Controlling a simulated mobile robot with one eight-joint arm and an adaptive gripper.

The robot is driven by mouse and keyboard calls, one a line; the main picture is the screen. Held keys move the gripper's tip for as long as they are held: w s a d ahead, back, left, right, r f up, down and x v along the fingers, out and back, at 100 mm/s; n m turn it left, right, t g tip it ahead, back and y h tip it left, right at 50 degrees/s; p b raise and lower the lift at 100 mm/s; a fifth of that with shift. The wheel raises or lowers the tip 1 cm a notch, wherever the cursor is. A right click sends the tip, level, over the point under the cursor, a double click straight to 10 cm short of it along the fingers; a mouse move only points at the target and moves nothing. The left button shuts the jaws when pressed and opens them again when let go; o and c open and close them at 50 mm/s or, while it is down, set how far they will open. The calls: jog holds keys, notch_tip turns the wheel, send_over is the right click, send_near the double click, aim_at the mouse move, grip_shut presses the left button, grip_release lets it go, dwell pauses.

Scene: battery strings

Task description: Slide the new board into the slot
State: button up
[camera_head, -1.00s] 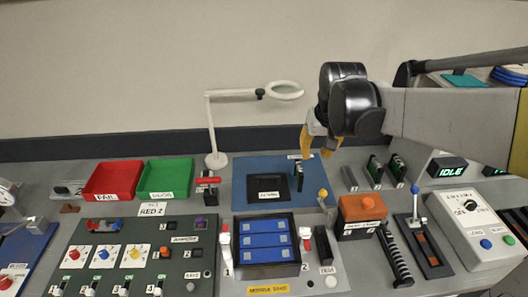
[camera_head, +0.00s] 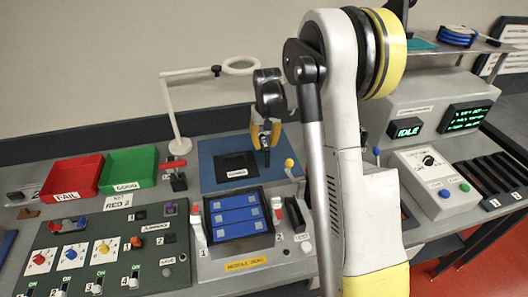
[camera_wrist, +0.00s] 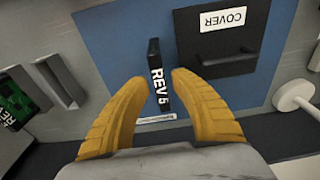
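A thin dark board labelled REV 5 (camera_wrist: 156,72) stands on the blue mat (camera_wrist: 105,45) beside a black panel labelled COVER (camera_wrist: 222,62). In the head view the dark board (camera_head: 267,156) is small, below my fingers. My gripper (camera_wrist: 158,80) is open, its two yellow fingers on either side of the board with gaps showing; I cannot tell its height above it. In the head view my gripper (camera_head: 264,145) is over the mat's right part. A green board (camera_wrist: 16,100) with a partly cut-off REV label stands in a holder at the left of the wrist view.
A grey holder (camera_wrist: 62,80) stands between the green board and the mat. A white magnifier lamp (camera_head: 178,120) rises behind the mat's left side. A yellow-knobbed lever (camera_head: 289,163) stands close to the mat's right edge. My arm hides the bench right of it.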

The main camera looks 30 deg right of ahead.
jog(key=f, duration=0.1)
jog(key=f+b, duration=0.1)
jog(key=f, duration=0.3)
jog(key=shift+w, duration=0.35)
grip_shut()
